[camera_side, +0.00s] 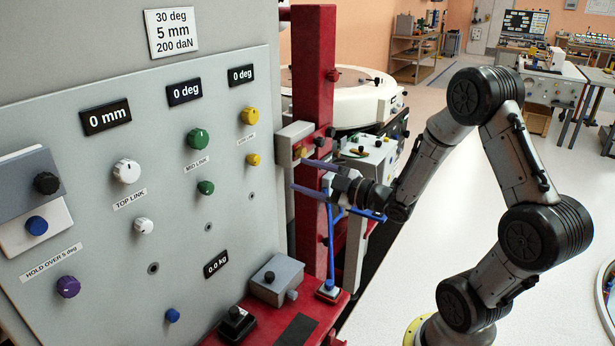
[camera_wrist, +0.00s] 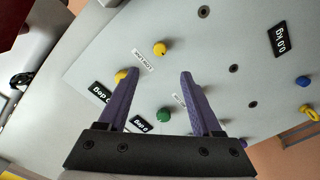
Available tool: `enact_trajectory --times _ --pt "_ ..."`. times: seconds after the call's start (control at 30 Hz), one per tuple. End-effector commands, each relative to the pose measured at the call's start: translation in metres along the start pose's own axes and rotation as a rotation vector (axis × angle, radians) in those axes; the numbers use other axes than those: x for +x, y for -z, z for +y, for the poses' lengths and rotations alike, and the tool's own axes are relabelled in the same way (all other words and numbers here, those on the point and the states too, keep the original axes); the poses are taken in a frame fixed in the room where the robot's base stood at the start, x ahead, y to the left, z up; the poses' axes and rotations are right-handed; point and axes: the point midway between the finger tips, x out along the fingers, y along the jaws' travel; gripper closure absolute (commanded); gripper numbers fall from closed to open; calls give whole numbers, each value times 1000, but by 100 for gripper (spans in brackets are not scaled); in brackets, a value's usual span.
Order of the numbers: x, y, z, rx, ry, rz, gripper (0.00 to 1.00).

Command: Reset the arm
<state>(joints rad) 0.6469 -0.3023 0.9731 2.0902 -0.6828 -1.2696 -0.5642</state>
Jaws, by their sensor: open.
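My gripper (camera_side: 302,175) is at the right edge of the grey panel (camera_side: 100,255) in the side view, beside the red upright post. Its two purple fingers point left toward the panel. In the wrist view my gripper (camera_wrist: 155,82) shows the fingers apart with nothing between the tips. The panel fills most of that view, with a yellow knob (camera_wrist: 160,48) beyond the fingers and a green knob (camera_wrist: 164,114) between them. A second yellow knob (camera_wrist: 121,75) is partly behind the left finger. The arm is bent, with its elbow raised at the right in the side view.
The red post (camera_side: 313,60) stands close to my gripper. A blue bracket (camera_side: 332,240) and a grey box (camera_side: 277,279) are below it. A white round machine (camera_side: 345,100) stands behind. Open floor (camera_side: 420,270) lies at the right.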

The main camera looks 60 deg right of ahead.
Motion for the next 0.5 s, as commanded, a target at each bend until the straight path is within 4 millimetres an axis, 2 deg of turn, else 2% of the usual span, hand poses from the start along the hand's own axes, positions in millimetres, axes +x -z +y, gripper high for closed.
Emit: enact_trajectory --times 0.37,0.43,0.5 --pt "-2 1 -1 0 3 2 34" --pt "0 7 -5 -2 13 18 34" --pt "5 24 -5 -19 19 57 34"
